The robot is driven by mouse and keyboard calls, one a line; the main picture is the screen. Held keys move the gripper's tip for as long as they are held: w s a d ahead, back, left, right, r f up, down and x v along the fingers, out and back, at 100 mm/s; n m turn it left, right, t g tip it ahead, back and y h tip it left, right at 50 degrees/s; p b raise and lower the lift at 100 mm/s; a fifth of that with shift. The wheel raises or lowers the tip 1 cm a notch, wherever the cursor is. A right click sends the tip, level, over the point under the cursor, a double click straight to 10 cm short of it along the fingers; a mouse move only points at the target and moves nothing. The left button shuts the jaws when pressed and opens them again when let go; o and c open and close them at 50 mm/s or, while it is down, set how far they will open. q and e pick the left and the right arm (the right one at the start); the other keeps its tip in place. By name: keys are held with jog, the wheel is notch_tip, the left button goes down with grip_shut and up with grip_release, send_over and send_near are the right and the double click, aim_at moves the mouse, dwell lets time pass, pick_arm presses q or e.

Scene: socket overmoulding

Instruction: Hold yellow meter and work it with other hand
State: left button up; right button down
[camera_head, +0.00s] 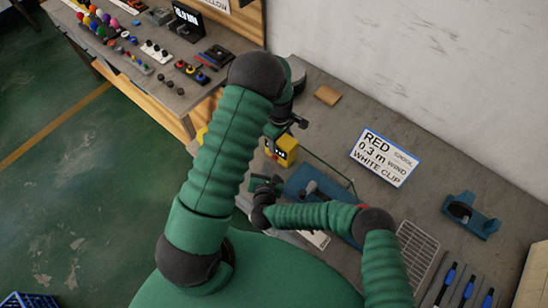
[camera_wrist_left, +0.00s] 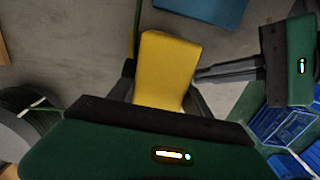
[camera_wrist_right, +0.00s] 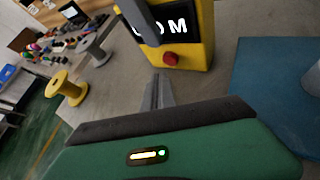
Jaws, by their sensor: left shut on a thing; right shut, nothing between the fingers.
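The yellow meter (camera_head: 283,150) is held above the bench in the head view. My left gripper (camera_head: 288,126) is shut on it, and in the left wrist view the yellow body (camera_wrist_left: 167,65) sits between the fingers. In the right wrist view the meter shows a dark display with white characters, partly covered by a left finger, and a red button (camera_wrist_right: 171,58) below it. My right gripper (camera_wrist_right: 157,80) is shut and empty. Its fingertips are just below and left of the button in that view; I cannot tell whether they touch the meter.
A sign (camera_head: 385,158) reads "RED 0.3 m WHITE CLIP". A blue fixture (camera_head: 470,215) and a wire rack (camera_head: 415,250) are on the right of the bench. A yellow spool (camera_wrist_right: 66,87) and a grey spool (camera_wrist_right: 94,48) stand beyond the meter. A thin green line runs near the meter.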

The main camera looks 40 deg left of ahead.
jog(key=shift+s+a, duration=0.2)
jog(key=shift+s, duration=2.15)
pick_arm(q)
jog(key=o, duration=1.4)
